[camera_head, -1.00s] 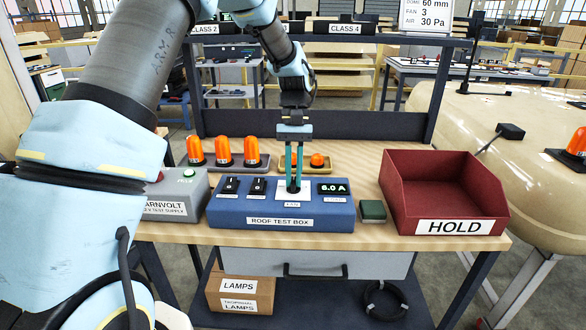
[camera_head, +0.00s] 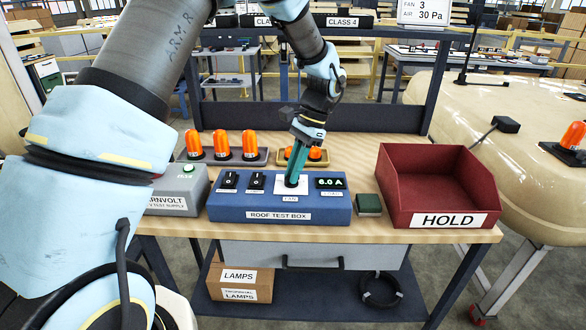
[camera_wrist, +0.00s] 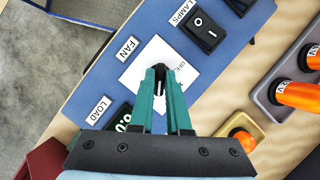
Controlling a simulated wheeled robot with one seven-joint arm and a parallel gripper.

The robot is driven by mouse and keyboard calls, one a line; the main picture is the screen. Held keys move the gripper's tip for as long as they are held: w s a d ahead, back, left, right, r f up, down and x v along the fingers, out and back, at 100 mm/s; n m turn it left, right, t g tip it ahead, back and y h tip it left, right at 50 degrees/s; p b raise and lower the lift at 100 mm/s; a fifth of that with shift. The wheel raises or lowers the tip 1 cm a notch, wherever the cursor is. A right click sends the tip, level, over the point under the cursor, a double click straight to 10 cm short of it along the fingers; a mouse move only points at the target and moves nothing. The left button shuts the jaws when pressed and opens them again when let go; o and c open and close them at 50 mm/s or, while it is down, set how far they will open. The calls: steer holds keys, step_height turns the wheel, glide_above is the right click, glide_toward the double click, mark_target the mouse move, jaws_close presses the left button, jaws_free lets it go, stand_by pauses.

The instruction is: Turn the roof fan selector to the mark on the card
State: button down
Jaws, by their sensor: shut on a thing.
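The blue roof test box (camera_head: 230,210) stands on the wooden bench. My gripper (camera_head: 293,183) reaches down to it, its teal fingers shut on the small black fan selector (camera_wrist: 160,70). The selector sits on a white dial plate (camera_wrist: 133,76) beside the FAN label (camera_wrist: 127,48); my fingers hide most of its marks. The card (camera_head: 424,12) at the top edge reads FAN 3 and AIR 30 Pa. The load display (camera_head: 330,183) reads 6.0 A.
Two black rocker switches (camera_head: 243,181) are left of the selector. Orange lamps (camera_head: 221,145) stand behind the box, with a smaller lamp tray (camera_head: 284,158) behind my gripper.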

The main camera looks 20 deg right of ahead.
steer(key=shift+m+t, duration=0.5)
steer(key=shift+m, duration=1)
steer(key=c, duration=0.9)
jaws_free()
steer(key=shift+r, duration=0.1)
steer(key=b+v, duration=0.2)
steer(key=v, duration=0.8)
steer(key=shift+s+d+r, duration=0.1)
steer(key=shift+d+r, duration=0.05)
steer(key=shift+r, duration=0.15)
